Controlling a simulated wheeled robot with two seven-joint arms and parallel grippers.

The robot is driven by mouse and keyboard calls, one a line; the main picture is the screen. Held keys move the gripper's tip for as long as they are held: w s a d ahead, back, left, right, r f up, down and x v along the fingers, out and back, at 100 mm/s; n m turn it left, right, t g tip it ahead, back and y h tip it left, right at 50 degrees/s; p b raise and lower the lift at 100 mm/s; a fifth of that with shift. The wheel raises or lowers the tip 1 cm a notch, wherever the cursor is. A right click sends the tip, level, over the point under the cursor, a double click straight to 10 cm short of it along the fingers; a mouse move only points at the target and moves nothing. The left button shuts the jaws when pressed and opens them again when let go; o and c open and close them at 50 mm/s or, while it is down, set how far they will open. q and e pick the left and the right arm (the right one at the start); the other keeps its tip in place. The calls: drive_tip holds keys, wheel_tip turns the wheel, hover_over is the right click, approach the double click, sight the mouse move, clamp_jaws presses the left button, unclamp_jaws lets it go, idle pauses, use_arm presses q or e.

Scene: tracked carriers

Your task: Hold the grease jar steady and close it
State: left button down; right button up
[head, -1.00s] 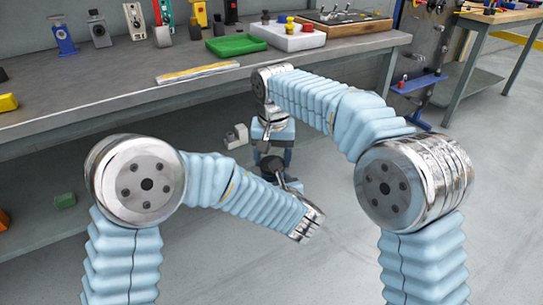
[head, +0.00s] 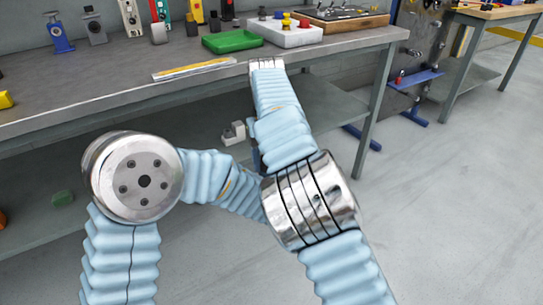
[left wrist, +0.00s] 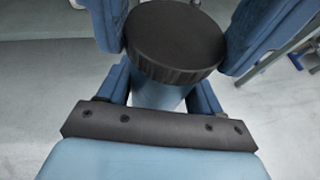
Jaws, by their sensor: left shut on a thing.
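In the left wrist view, a round black lid (left wrist: 175,38) with a ribbed edge sits over the pale blue-grey grease jar (left wrist: 158,95). Only a small part of the jar body shows below it; I cannot tell whether the lid is tight. My left gripper (left wrist: 180,45) is shut on the jar, with its blue fingers on both sides. In the head view, my right arm covers the left gripper and the jar. My right gripper shows in neither view.
A grey workbench (head: 110,75) runs along the back, with a green tray (head: 232,40), a white block with coloured knobs (head: 287,34) and a yellow ruler-like strip (head: 195,69). A small grey object (head: 234,132) shows beneath it.

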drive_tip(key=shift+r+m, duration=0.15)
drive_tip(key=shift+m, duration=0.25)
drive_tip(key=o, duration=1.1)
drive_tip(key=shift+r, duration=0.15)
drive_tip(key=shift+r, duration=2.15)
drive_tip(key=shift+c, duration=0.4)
